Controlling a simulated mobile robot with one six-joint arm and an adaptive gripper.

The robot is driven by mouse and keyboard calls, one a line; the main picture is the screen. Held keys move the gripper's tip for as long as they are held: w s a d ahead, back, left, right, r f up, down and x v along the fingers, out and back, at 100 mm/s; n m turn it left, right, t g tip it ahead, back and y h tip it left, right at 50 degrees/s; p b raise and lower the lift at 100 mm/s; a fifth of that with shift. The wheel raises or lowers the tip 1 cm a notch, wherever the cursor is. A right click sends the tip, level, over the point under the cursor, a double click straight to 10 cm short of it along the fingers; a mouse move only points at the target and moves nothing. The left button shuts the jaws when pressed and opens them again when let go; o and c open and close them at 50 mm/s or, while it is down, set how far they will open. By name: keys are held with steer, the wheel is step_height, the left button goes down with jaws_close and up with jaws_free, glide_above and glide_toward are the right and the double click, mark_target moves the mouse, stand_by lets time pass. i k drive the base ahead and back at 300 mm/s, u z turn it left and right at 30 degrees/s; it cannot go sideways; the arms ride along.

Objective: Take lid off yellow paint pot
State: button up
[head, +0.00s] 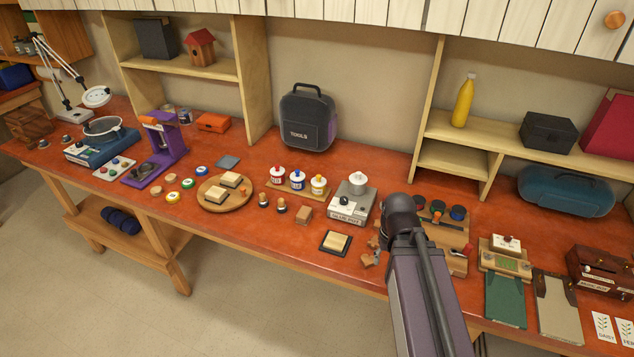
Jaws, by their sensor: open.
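The yellow paint pot (318,190) is the rightmost of three small pots on a wooden stand (305,195), near the middle of the bench in the head view. It stands upright with a white lid (318,180) on top, marked with yellow. A red-marked pot (277,175) and a blue-marked pot (297,181) stand to its left, both lidded. My arm reaches in from the bottom right, and its dark joint is to the right of the pots, apart from them. My gripper's jaws cannot be made out; they are hidden or outside the view.
Two small dark-and-wood items (281,206), a wooden block (304,215) and a round board (210,200) are nearby. A tool case (308,118) stands behind.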

mark_target(318, 181)
steer(key=z, duration=0.8)
steer(key=k, duration=0.1)
steer(key=u, duration=2.85)
steer(key=i, duration=0.8)
steer(key=z, duration=0.8)
